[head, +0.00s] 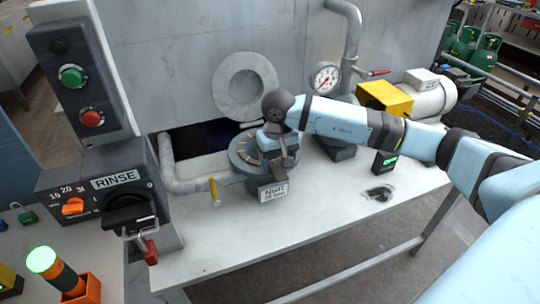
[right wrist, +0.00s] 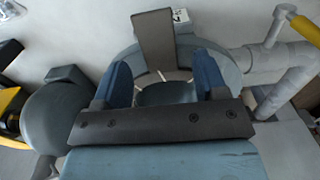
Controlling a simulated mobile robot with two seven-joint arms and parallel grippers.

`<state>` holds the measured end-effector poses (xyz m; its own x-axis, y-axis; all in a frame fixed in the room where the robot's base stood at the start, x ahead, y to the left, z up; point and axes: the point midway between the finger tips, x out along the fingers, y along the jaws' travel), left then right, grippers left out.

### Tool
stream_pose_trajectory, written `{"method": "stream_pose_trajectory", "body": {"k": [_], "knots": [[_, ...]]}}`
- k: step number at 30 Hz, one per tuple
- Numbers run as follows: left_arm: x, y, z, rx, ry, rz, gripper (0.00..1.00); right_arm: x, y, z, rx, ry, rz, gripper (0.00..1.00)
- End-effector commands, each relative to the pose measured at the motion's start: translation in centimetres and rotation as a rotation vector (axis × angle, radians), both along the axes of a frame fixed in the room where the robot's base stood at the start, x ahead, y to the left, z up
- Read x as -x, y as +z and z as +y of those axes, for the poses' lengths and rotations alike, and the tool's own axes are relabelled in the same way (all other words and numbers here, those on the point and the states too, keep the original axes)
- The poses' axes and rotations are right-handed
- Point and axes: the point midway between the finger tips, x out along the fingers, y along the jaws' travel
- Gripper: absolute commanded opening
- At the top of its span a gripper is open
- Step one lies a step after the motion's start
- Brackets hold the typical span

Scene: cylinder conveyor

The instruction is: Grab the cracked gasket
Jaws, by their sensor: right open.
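A round grey flange housing (head: 238,160) stands on the white bench, with a tan-marked ring (head: 243,146) on its top. This ring may be the gasket; I cannot make out a crack. My right gripper (head: 283,160) is over the right part of the housing and hides much of it. In the right wrist view my right gripper (right wrist: 162,64) has its two blue fingers apart over the housing (right wrist: 228,68). A dark curved surface and thin pale lines show between them. I cannot tell whether the fingers touch anything. My left gripper is not in view.
A label block (head: 272,191) reading NBR stands before the housing. A yellow-handled valve (head: 214,190) and grey pipe (head: 195,184) lie to its left. A RINSE control box (head: 108,190) stands further left. A gauge (head: 325,77) and yellow-grey pump (head: 390,98) are behind right. The front bench is mostly clear.

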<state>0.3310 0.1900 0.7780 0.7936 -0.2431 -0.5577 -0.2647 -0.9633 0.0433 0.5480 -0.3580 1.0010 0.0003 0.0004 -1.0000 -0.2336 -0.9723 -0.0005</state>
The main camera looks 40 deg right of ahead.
Motion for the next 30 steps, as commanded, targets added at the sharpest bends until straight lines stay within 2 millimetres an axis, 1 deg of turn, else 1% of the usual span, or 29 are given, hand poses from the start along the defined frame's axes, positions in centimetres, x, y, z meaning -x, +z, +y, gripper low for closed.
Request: {"method": "stream_pose_trajectory", "body": {"k": [1,5,23,24,26,27,30], "knots": [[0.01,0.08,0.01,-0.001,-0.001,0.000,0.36,0.05,-0.54,0.04,0.000,0.000,0.002,0.66],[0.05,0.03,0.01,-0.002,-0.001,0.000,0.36,0.02,-1.11,0.01,0.000,0.000,0.000,0.66],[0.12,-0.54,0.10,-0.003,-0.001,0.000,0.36,0.01,-1.37,0.04,0.000,0.001,0.000,0.66],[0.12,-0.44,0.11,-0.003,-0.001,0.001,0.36,0.02,-1.28,0.05,0.000,0.001,0.000,0.57],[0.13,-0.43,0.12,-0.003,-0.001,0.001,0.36,0.02,-1.28,0.05,0.000,0.001,0.000,0.43],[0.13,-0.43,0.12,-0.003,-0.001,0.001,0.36,0.02,-1.29,0.05,0.000,0.001,0.000,0.34],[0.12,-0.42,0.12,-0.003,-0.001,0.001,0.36,0.02,-1.29,0.05,0.000,0.001,0.000,0.13]]}}
